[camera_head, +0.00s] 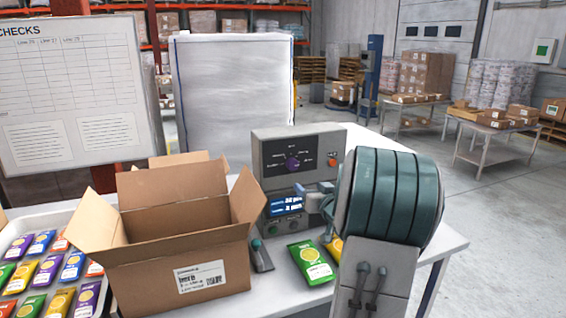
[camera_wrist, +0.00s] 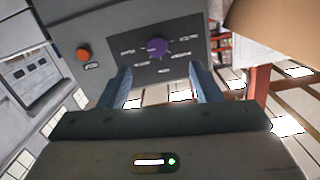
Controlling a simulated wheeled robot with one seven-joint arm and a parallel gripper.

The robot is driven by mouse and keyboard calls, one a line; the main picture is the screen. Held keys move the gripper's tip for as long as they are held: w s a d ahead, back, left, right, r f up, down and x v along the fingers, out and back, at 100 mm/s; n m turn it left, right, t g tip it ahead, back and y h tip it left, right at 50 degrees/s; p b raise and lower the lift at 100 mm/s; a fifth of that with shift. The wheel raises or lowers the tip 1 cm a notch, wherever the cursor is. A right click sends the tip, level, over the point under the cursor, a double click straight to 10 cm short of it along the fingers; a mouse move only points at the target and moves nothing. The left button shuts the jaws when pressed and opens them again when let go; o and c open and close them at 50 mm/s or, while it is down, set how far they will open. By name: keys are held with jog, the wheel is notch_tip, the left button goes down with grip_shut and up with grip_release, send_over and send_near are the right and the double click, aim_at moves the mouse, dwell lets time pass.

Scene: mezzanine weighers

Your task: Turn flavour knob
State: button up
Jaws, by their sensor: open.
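The flavour knob (camera_head: 293,164) is a round purple dial on the dark upper panel of a grey control box (camera_head: 258,152). Small printed labels surround it, too small to read surely. The knob also shows in the wrist view (camera_wrist: 157,48), just beyond and roughly between my fingertips. My gripper (camera_wrist: 159,72) is open, with two blue fingers apart and nothing between them. In the head view my gripper (camera_head: 322,197) is in front of the box's lower right, below and right of the knob, partly hidden by my arm. I see no contact with the knob.
An orange button (camera_head: 332,162) sits right of the knob. A lit blue screen (camera_head: 286,205) is below it. An open cardboard box (camera_head: 175,265) stands left on the table, beside a tray of colourful packets. A green packet (camera_head: 311,262) lies in front of the control box.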

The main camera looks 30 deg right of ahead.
aim_at(294, 166)
jog(key=shift+t, duration=0.5)
jog(key=p+x, duration=0.1)
jog(key=x, duration=0.3)
jog(key=d+p+x, duration=0.1)
jog(key=x, duration=0.4)
jog(key=p+x, duration=0.1)
jog(key=x, duration=0.4)
jog(key=shift+s+d+r+p, duration=0.15)
jog(key=shift+d+r+p, duration=0.1)
jog(key=shift+p, duration=0.1)
jog(key=c, duration=1)
